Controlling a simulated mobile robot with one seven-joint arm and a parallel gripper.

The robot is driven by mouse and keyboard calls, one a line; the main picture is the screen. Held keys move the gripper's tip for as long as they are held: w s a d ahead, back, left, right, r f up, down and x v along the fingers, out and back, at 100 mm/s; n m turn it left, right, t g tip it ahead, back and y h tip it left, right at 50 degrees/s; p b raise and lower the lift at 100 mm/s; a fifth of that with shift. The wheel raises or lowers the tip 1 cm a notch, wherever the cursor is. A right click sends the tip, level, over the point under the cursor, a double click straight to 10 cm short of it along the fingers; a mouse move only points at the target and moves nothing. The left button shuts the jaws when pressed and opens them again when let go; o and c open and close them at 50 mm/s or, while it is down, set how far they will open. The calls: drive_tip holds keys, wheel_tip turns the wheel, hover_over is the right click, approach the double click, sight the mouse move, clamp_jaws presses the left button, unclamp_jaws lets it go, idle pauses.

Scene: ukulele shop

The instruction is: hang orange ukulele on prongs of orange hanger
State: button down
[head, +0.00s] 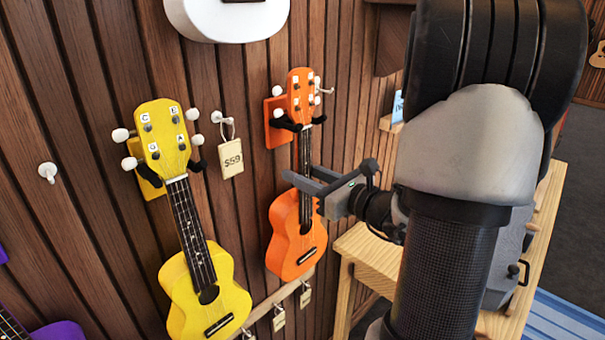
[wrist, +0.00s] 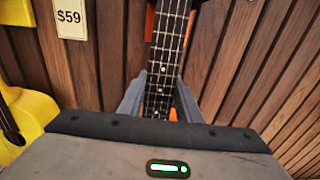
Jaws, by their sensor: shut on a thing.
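The orange ukulele (head: 292,236) is upright against the slatted wall in the head view, its headstock (head: 301,92) at the orange hanger (head: 276,122). The hanger's dark prongs (head: 287,124) show on both sides of the neck just below the headstock. Whether the headstock's weight rests on them I cannot tell. My gripper (head: 303,183) is shut on the ukulele's neck, just above the body. In the wrist view the dark fretboard (wrist: 166,62) runs up between my two grey fingers (wrist: 160,97). The back of the neck is hidden.
A yellow ukulele (head: 205,290) hangs on a yellow hanger to the left. A $59 tag (head: 231,158) hangs on a peg between them. A white ukulele (head: 228,14) is above. A wooden table (head: 372,250) stands at the right, below my arm.

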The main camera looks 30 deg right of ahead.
drive_tip(key=c, duration=1.2)
unclamp_jaws()
drive_tip(key=shift+v, duration=1)
drive_tip(key=shift+s, duration=0.1)
drive_tip(key=shift+v, duration=1.15)
drive_tip(key=b+v, duration=0.1)
drive_tip(key=v, duration=1.6)
drive_tip(key=shift+s, duration=0.2)
